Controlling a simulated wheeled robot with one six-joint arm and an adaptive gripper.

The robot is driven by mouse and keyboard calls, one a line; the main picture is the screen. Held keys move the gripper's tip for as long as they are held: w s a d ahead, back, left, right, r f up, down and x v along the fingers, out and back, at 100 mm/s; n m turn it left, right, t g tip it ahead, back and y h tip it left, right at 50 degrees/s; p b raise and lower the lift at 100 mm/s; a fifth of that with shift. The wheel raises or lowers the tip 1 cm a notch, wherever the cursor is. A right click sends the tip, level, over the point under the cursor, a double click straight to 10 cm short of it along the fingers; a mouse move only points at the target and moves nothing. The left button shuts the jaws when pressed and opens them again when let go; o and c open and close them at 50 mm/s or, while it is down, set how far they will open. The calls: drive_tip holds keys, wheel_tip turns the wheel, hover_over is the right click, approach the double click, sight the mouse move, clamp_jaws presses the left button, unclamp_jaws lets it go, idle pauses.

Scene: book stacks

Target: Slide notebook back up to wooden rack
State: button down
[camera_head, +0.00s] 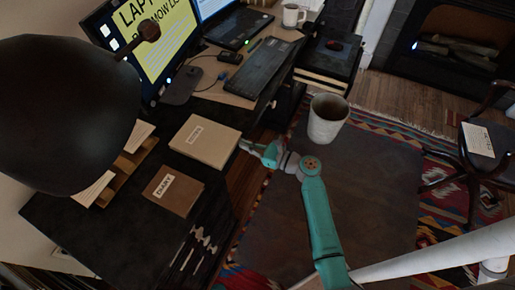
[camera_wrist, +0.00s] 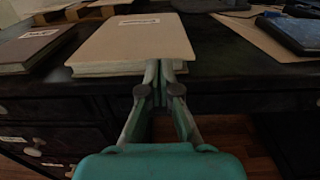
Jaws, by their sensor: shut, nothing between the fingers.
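A thick beige book (camera_head: 205,141) with a white label lies flat on the black desk; it looks like the notebook, though its label is too small to read surely. It also shows in the wrist view (camera_wrist: 135,40). A wooden rack (camera_head: 128,160) holding white papers stands left of it, with bare desk between. My gripper (camera_head: 245,146) is shut and empty at the book's right side in the head view. In the wrist view the fingertips (camera_wrist: 165,70) are at the book's near edge, right of its middle; I cannot tell whether they touch.
A brown book labelled like a diary (camera_head: 173,190) lies nearer, beside the beige one. A dark lamp shade (camera_head: 68,110) hangs over the left. A monitor (camera_head: 150,35), mouse (camera_head: 229,57) and keyboard (camera_head: 254,68) stand farther back. A pale bin (camera_head: 327,120) is right of the desk.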

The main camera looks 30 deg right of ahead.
sight(237, 141)
drive_tip(key=shift+w+a, duration=0.25)
drive_tip(key=shift+w, duration=0.1)
drive_tip(key=x, duration=0.5)
drive_tip(key=shift+w+a, duration=0.25)
drive_tip(key=shift+w, duration=0.1)
drive_tip(key=shift+s+d, duration=0.1)
drive_tip(key=shift+s, duration=0.05)
